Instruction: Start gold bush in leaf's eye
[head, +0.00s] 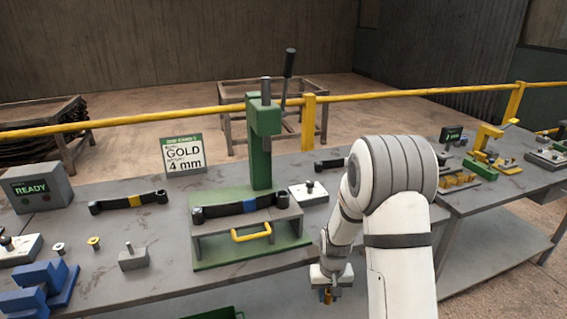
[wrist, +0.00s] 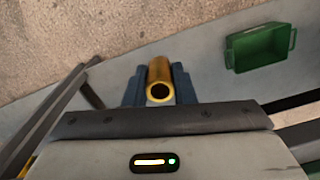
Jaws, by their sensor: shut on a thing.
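My gripper (head: 331,287) hangs low in front of the bench, right of the press. In the wrist view its dark blue fingers (wrist: 159,90) are shut on a gold bush (wrist: 160,72), a hollow tube with its open end facing the camera. In the head view only a small gold bit of it shows below the gripper. A dark leaf (head: 232,208) with a blue band lies across the grey press fixture, an eye at each end. Another dark leaf (head: 112,206) with a yellow band lies on the bench at left. The bush is apart from both leaves.
The green press (head: 261,155) with its lever stands behind the fixture, which has a yellow handle (head: 252,232). A sign reads GOLD 4 mm (head: 184,156). A box reads READY (head: 36,188). A green bin (wrist: 262,50) lies at right in the wrist view. A yellow rail runs behind.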

